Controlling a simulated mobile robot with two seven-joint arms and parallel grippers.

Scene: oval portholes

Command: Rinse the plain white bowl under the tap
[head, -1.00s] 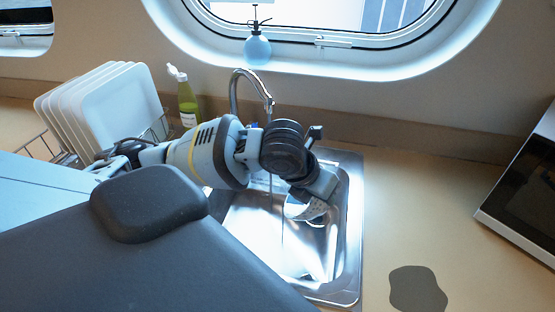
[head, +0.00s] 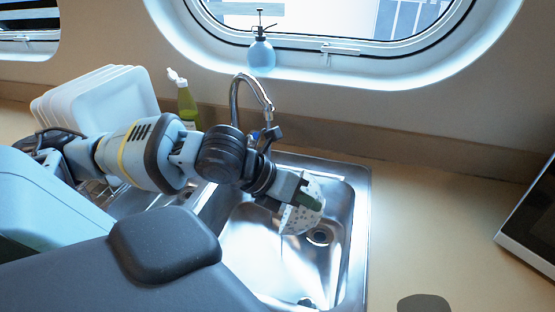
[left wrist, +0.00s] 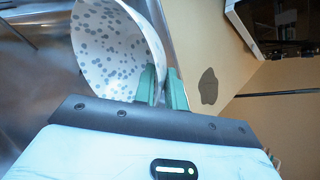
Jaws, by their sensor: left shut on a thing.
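My left gripper (head: 312,201) is shut on the rim of a white bowl with grey spots (head: 293,219), not a plain one. The bowl is tipped on its side above the sink (head: 262,262), close to the drain. In the left wrist view, the green fingers (left wrist: 162,88) pinch the rim of the bowl (left wrist: 105,45), and its spotted surface faces the camera. The chrome tap (head: 236,98) arches behind my wrist; its outlet is near the wrist and I see no clear water stream now. No plain white bowl is visible. My right gripper is out of view.
White plates (head: 112,98) stand in a rack at the left, beside a green bottle (head: 187,103). A blue spray bottle (head: 261,57) stands on the porthole sill. A dark grey patch (head: 424,303) lies on the otherwise clear right counter, near a dark-fronted appliance (head: 533,218).

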